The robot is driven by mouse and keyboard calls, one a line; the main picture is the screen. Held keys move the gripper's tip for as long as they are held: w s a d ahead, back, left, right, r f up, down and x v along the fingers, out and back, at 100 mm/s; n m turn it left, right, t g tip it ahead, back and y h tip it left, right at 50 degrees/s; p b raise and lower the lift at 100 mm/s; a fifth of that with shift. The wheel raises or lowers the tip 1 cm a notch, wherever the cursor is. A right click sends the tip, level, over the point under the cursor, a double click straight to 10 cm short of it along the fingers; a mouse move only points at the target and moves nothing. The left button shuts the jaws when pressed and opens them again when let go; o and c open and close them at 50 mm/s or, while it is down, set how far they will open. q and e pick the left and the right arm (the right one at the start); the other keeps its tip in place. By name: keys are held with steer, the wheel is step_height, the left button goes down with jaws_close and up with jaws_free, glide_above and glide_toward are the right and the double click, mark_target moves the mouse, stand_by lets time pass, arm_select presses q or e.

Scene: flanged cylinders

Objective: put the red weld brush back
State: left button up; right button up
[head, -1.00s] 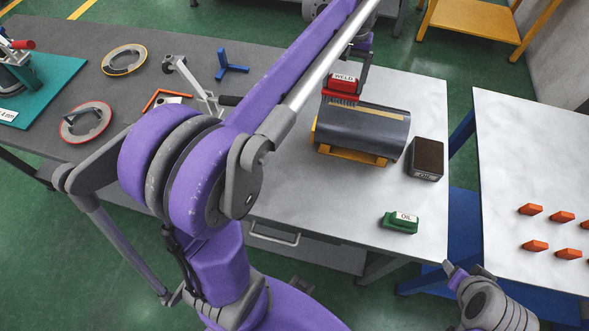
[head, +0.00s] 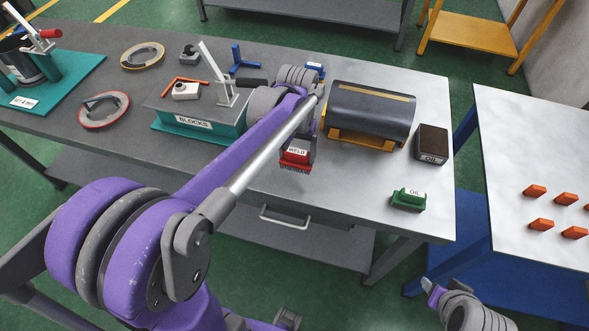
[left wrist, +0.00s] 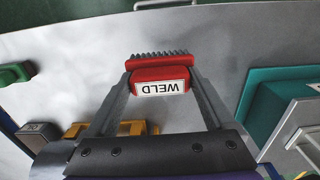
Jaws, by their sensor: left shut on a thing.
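The red weld brush (head: 295,157), with a white WELD label, is held in my left gripper (head: 299,148) near the table's front edge, left of the dark cylinder (head: 368,112). In the left wrist view the brush (left wrist: 160,78) sits between the two fingers (left wrist: 162,88), dark bristles facing away from the palm. Whether the bristles touch the table is unclear. A green brush labelled OIL (head: 408,200) stands at the table's front right. A blue brush-like piece (head: 316,70) shows behind my left wrist. My right gripper (head: 432,287) is low at the right, apart from everything; its jaw opening is unclear.
The cylinder rests on an orange cradle (head: 362,139). A dark block labelled OIL (head: 431,145) stands right of it. A teal BLOCKS stand (head: 190,125) with a clamp is left of my gripper. The light tabletop (head: 350,180) in front of the cylinder is bare.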

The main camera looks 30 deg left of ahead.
mark_target(297, 165)
arm_select(q)
steer(key=shift+f, duration=2.75)
steer(key=shift+f+b, duration=0.15)
steer(key=shift+b, duration=0.15)
steer(key=o, duration=1.2)
steer(key=shift+s, duration=0.1)
steer(key=shift+c, duration=0.2)
